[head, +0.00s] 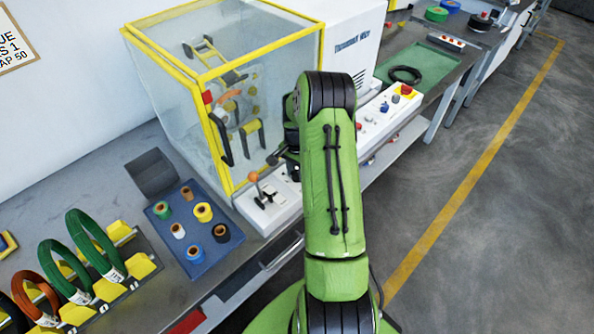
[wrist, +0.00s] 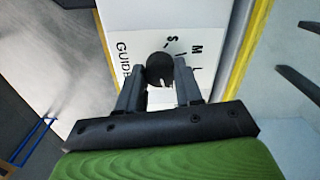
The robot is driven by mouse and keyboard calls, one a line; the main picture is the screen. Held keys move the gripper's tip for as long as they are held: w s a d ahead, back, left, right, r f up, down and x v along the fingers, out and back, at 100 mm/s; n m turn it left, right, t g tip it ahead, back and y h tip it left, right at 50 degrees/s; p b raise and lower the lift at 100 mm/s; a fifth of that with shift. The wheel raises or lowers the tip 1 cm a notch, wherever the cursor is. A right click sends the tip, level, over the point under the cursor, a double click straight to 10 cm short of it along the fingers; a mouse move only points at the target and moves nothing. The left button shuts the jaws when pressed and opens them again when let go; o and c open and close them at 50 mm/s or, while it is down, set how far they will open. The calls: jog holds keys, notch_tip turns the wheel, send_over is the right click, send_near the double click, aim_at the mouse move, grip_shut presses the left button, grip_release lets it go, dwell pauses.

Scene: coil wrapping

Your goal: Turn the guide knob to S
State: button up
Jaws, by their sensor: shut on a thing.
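In the wrist view, the guide knob (wrist: 159,66) is a round black knob on a white panel. The panel carries the word GUIDE and the letters S, M and L with tick marks beside the knob. My gripper (wrist: 161,74) is shut on the knob, one finger on each side. A small pale mark shows low on the knob between the fingers, but I cannot tell which letter the knob points to. In the head view my gripper (head: 283,155) is mostly hidden by my green arm, at the front of the wrapping machine. The knob is hidden there.
The clear-walled machine with a yellow frame (head: 229,180) stands close to my gripper. An orange-topped lever (head: 254,178) is on the white ledge nearby. A blue tray (head: 163,210) with several tape rolls and a rack of coils (head: 152,266) are at the left.

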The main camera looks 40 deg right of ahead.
jog(key=n+b, duration=0.1)
jog(key=n, duration=0.3)
jog(key=n+b, duration=0.1)
jog(key=n, duration=0.6)
jog(key=shift+n+b, duration=0.3)
jog(key=n, duration=0.3)
jog(key=shift+n+b, duration=0.3)
jog(key=n, duration=0.3)
jog(key=shift+w+n+b, duration=0.1)
jog(key=shift+n+b, duration=0.2)
jog(key=n, duration=0.3)
jog(key=shift+n+b, duration=0.3)
jog(key=n, duration=0.3)
jog(key=shift+n+b, duration=0.3)
jog(key=shift+b, duration=0.05)
jog(key=shift+n+b, duration=0.35)
jog(key=shift+n, duration=1.25)
jog(key=shift+r+n, duration=0.1)
jog(key=shift+n, duration=0.2)
